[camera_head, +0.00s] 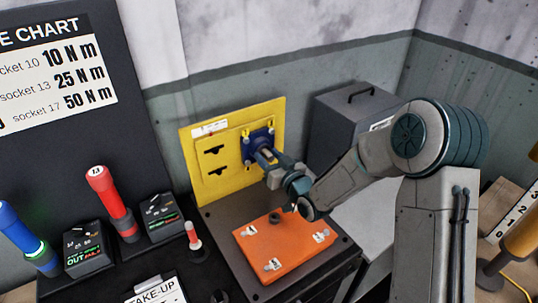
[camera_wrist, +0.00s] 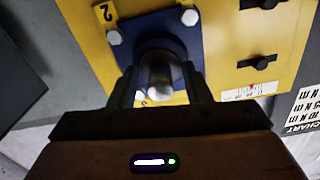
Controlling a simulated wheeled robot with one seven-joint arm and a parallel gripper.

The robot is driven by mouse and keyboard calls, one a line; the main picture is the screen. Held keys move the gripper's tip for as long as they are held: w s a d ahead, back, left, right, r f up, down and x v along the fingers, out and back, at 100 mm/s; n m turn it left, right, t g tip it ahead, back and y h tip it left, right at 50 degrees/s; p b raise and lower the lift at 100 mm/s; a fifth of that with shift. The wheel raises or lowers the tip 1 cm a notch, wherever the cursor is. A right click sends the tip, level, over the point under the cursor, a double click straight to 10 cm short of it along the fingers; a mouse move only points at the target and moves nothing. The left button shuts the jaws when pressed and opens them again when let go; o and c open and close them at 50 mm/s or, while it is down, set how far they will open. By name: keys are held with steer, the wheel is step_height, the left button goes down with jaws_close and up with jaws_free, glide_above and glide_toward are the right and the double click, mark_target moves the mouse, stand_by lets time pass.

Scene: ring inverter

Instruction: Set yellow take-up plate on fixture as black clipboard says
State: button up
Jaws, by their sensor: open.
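The yellow plate (camera_head: 212,172) stands upright behind the dark bench, with a blue square block (camera_head: 257,141) bolted at its right and two black slotted parts at its left. The wrist view shows the yellow plate (camera_wrist: 225,45) and the blue block (camera_wrist: 185,32) close up, with a silver rounded stub (camera_wrist: 160,78) on it. My gripper (camera_head: 265,157) faces the block. In the wrist view its open fingers (camera_wrist: 160,88) lie on either side of the stub; I cannot tell whether they touch it. The clipboard headed TAKE-UP (camera_head: 152,291) is cut off at the bottom edge.
An orange plate (camera_head: 290,255) with numbered tags and a dark round part lies on the bench in front. A grey box (camera_head: 345,120) stands behind on the right. Red (camera_head: 108,195) and blue (camera_head: 20,235) handled tools, dark display units and a small red-topped piece (camera_head: 193,235) stand left.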

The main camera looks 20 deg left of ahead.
jaws_close()
steer(key=shift+w+f+b, duration=0.1)
steer(key=shift+b, duration=0.2)
steer(key=shift+w+d+b, duration=0.15)
steer(key=shift+w+b, duration=0.05)
steer(key=shift+b, duration=0.55)
steer(key=shift+w+d, duration=0.1)
steer(key=shift+d, duration=0.05)
jaws_free()
